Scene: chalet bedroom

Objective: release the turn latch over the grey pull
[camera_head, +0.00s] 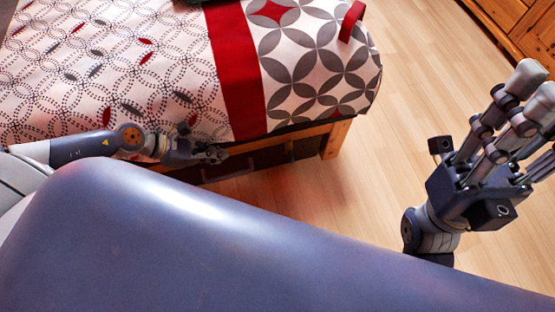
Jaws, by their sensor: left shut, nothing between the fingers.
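My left gripper (212,154) is small in the view, beside the bed's near side edge, by the dark front under the bed frame (245,165). Its fingers are shut with nothing between them. I cannot make out a turn latch or a grey pull; the gripper, my arm and shadow cover part of that dark front. Whether the gripper touches it I cannot tell. My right gripper (532,92) is raised at the right, far from the bed front, with its fingers toward the upper right. I cannot tell how far apart its fingertips are.
The bed (310,60) has a white, grey and red patterned cover that hangs near its edge. A wooden bed leg (335,140) stands at its corner. A wooden cabinet (520,25) is at the top right. The wood floor (420,60) between is clear.

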